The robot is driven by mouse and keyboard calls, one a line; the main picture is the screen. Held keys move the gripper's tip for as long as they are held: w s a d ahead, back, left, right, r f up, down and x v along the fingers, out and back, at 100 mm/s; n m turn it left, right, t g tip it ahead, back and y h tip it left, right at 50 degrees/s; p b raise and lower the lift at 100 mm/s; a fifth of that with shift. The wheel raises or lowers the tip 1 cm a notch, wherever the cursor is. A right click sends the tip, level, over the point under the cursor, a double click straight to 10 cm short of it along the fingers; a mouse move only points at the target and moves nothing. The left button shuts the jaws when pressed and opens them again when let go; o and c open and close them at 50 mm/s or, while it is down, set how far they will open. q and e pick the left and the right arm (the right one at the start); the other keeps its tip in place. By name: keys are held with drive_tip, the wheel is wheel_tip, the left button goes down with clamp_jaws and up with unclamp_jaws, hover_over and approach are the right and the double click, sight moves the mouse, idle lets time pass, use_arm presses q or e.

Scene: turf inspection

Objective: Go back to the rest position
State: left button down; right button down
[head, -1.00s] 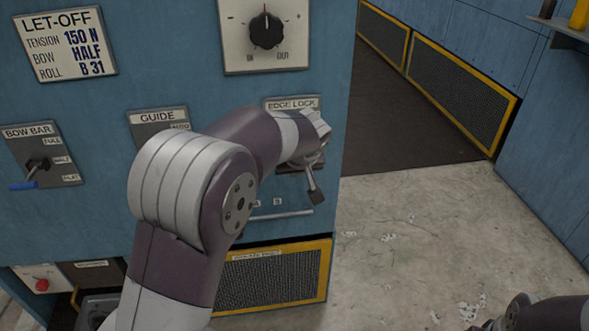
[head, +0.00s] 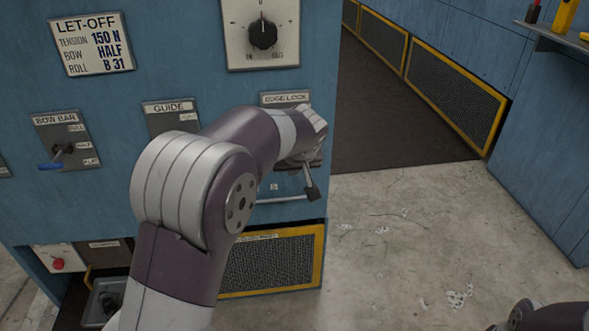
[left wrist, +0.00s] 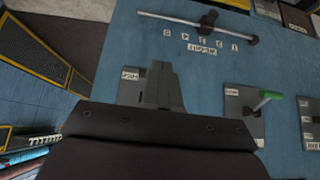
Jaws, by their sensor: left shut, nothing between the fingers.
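My left arm reaches across the blue machine front (head: 100,205) in the head view. Its gripper (head: 301,160) is small and partly hidden at the end of the arm, by the EDGE LOCK plate (head: 285,98). In the left wrist view, the grey fingers (left wrist: 160,90) are together with nothing between them, standing out in front of the blue panel. Only a link of my right arm shows at the lower right of the head view; its gripper is out of frame.
The BOW BAR lever (head: 50,166) has a blue handle. A black dial (head: 263,34) sits above EDGE LOCK. A green-handled lever (left wrist: 267,99) and a metal rod (left wrist: 165,18) are near the gripper in the wrist view. Open concrete floor (head: 400,235) lies right of the machine.

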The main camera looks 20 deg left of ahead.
use_arm(q)
drive_tip(key=shift+w+a+f, duration=0.15)
drive_tip(key=shift+w, duration=0.05)
drive_tip(key=s+d+f+m+g+h, duration=0.25)
drive_tip(key=s+f, duration=0.45)
drive_tip(key=s, duration=0.5)
drive_tip(key=s+d+f+m+g+h, duration=0.15)
drive_tip(key=s+d+f+m, duration=0.35)
drive_tip(key=s, duration=0.7)
wheel_tip(320, 180, up, 23)
drive_tip(key=n+p, duration=0.1)
drive_tip(key=p, duration=2.2)
drive_tip(key=shift+s+a+g+p, duration=0.15)
drive_tip(key=shift+a+g+p, duration=0.2)
drive_tip(key=shift+a, duration=0.1)
